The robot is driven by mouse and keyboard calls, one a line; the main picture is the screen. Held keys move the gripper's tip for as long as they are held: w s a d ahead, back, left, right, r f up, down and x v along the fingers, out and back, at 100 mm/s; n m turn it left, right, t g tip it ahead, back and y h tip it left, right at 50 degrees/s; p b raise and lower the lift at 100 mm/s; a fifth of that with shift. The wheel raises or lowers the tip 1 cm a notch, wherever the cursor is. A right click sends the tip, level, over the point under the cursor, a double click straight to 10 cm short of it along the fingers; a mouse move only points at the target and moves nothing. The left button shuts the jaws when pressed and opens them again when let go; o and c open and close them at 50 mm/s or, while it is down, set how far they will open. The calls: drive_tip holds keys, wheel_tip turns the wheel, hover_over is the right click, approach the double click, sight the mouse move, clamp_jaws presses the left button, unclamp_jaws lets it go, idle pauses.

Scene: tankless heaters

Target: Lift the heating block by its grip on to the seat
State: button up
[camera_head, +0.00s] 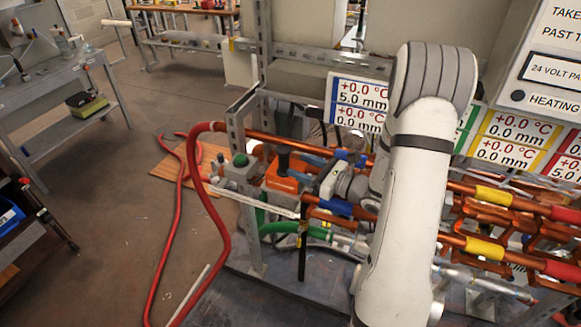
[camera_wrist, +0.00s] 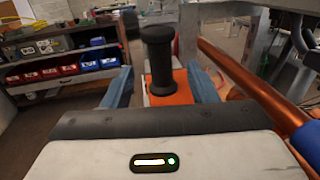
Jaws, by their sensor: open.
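The heating block (camera_head: 281,180) is orange, with a black upright grip (camera_head: 284,157) on top. It is among the pipes, left of my arm. In the wrist view the grip (camera_wrist: 158,55) stands between the two blue fingers of my gripper (camera_wrist: 160,78), with a gap on each side. The orange block (camera_wrist: 178,88) shows below and behind it. In the head view my gripper (camera_head: 305,170) reaches in from the right, close to the block. It is open and holds nothing. I cannot make out which part is the seat.
Copper pipes (camera_head: 480,195) with coloured bands run right of the block. A metal frame post (camera_head: 247,220) and a red hose (camera_head: 215,190) stand to its left. Signs (camera_head: 357,103) hang behind. Open floor (camera_head: 110,220) lies left. The wrist view shows a shelf with bins (camera_wrist: 65,65).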

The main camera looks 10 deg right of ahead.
sight(288, 161)
drive_tip(key=p+x, duration=0.2)
drive_tip(key=x, duration=0.4)
drive_tip(key=shift+w+a+f+p, duration=0.1)
drive_tip(key=shift+w+a+p, duration=0.1)
drive_tip(key=shift+p, duration=0.1)
drive_tip(key=shift+c, duration=0.2)
clamp_jaws()
idle(0.9)
